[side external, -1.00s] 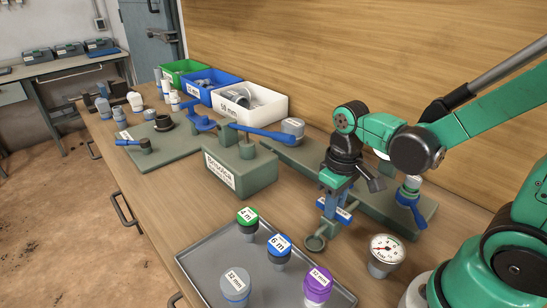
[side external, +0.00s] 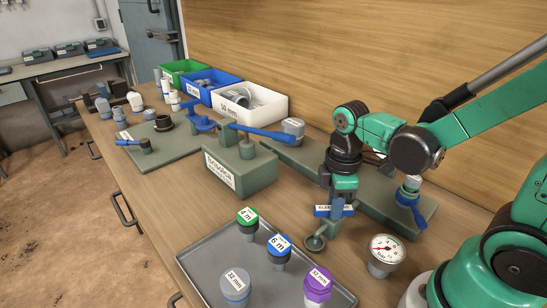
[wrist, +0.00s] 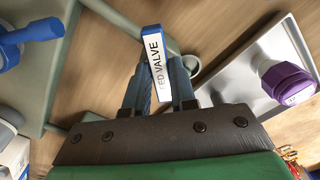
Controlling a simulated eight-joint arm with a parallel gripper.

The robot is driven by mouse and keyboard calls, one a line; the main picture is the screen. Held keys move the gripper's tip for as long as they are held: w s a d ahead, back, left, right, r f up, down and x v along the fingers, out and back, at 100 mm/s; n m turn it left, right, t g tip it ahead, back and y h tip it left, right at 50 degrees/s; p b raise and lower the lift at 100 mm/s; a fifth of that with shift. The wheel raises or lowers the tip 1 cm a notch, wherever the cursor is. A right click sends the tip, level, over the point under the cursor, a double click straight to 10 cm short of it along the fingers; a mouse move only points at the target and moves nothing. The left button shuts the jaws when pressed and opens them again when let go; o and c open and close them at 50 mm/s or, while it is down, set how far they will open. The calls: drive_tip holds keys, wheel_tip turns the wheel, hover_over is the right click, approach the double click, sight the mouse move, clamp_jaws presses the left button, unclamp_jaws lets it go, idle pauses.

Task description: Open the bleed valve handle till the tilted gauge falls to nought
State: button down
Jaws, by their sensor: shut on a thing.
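My gripper (side external: 338,206) points down and is shut on the blue bleed valve handle (side external: 322,211), which has a white label. In the wrist view the handle (wrist: 155,62) stands between my two fingers, its label partly hidden and reading "ED VALVE". The valve body is mostly hidden behind handle and fingers. A small round cup (side external: 314,243) sits below the handle. The tilted gauge (side external: 386,249) is right of my gripper, with a white dial and red on its face. Its needle is too small to read surely.
A grey tray (side external: 205,262) with several labelled capped fittings lies in front; a purple one (side external: 317,284) is nearest the gauge. A green-grey block (side external: 240,172) stands left of my gripper. Another blue handle (side external: 411,205) is close on the right. Bins line the back.

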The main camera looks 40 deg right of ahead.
drive_tip(key=n, duration=0.4)
drive_tip(key=shift+n, duration=2.2)
drive_tip(key=c, duration=0.7)
unclamp_jaws()
drive_tip(key=shift+r, duration=2.8)
